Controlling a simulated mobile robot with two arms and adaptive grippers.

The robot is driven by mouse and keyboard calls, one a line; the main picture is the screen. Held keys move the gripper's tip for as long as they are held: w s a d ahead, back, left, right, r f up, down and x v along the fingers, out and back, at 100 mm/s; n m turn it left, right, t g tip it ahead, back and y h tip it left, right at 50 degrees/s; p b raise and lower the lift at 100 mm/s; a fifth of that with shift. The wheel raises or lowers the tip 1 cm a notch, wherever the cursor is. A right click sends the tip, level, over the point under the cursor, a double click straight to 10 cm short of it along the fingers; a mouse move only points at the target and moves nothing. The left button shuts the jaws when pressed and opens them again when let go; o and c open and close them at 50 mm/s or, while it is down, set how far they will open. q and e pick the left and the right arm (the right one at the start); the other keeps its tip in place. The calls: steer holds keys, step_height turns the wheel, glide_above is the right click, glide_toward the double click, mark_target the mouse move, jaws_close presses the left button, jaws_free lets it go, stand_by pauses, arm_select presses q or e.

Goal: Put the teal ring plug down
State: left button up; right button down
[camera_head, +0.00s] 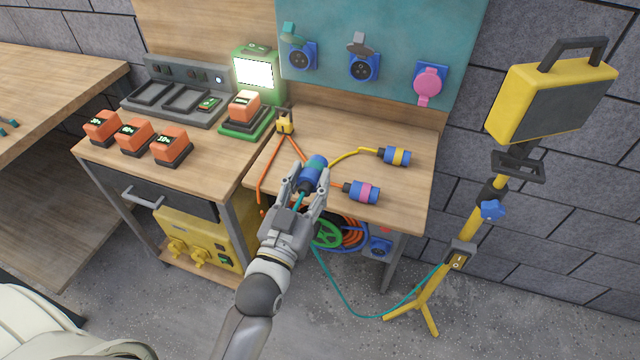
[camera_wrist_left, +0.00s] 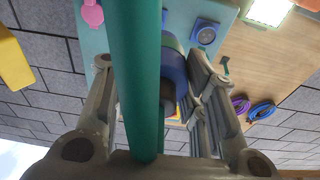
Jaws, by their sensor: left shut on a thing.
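The teal ring plug (camera_head: 314,166) is blue with a teal ring and a teal cable. My left gripper (camera_head: 307,184) is shut on it over the front part of the workbench (camera_head: 410,208). Whether the plug touches the bench top cannot be told. In the left wrist view, the plug (camera_wrist_left: 175,70) is between the fingers (camera_wrist_left: 165,95), partly hidden by its thick teal cable. A yellow ring plug (camera_head: 395,156) and a pink ring plug (camera_head: 361,191) lie on the bench to its right. My right gripper is not in view.
A teal panel (camera_head: 400,30) behind carries blue sockets; the pink-covered one (camera_head: 430,84) is shut. Left stand several orange batteries (camera_head: 134,137) and a green charger (camera_head: 254,75). A yellow work lamp (camera_head: 552,95) stands right. The bench's right front corner is clear.

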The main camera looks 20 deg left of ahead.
mark_target(316, 169)
arm_select(q)
steer(key=w, duration=0.2)
steer(key=w+f, duration=0.1)
steer(key=w, duration=0.1)
steer(key=w+f, duration=0.1)
steer(key=w, duration=0.1)
steer(key=shift+a+f, duration=0.2)
steer(key=shift+a, duration=0.05)
steer(key=w+f, duration=0.3)
steer(key=f, duration=0.1)
steer(key=shift+w+a+f, duration=0.2)
steer(key=shift+w+f, duration=0.1)
steer(key=shift+w, duration=0.1)
steer(key=shift+w+f+b, duration=0.3)
steer(key=shift+w+f, duration=0.2)
steer(key=shift+f, duration=0.15)
step_height(316, 169, down, 3)
steer(key=shift+w+f, duration=0.15)
steer(key=shift+f, duration=0.05)
